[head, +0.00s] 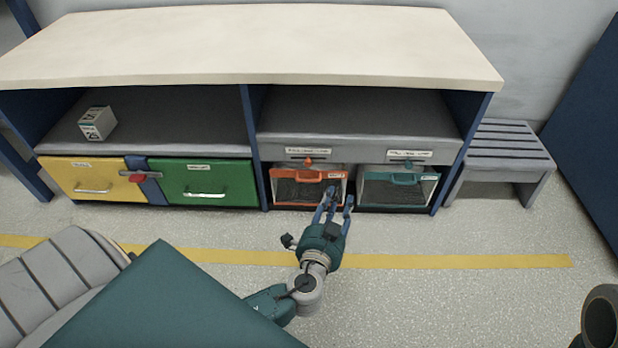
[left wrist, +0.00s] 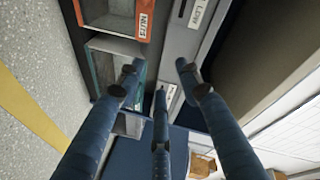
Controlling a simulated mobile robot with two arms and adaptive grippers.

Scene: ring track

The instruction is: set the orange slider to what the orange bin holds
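The orange bin (head: 308,188) sits in the lower right half of the cabinet, with a handle and a clear front. A label reading NUTS shows on its orange rim in the left wrist view (left wrist: 141,22). I cannot tell its contents; its lower part looks dark. The orange slider (head: 308,160) is a small knob on the grey strip above it, near the middle under a label (head: 309,151); the wording is too small to read fully. My left gripper (head: 334,200) is open and empty, in front of the orange bin's right side.
A teal bin (head: 398,191) with a teal slider (head: 408,164) is to the right. Yellow (head: 92,177) and green (head: 206,182) drawers with a red knob (head: 137,178) between them are left. A box (head: 97,122) stands on the shelf. A grey bench (head: 504,150) stands right.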

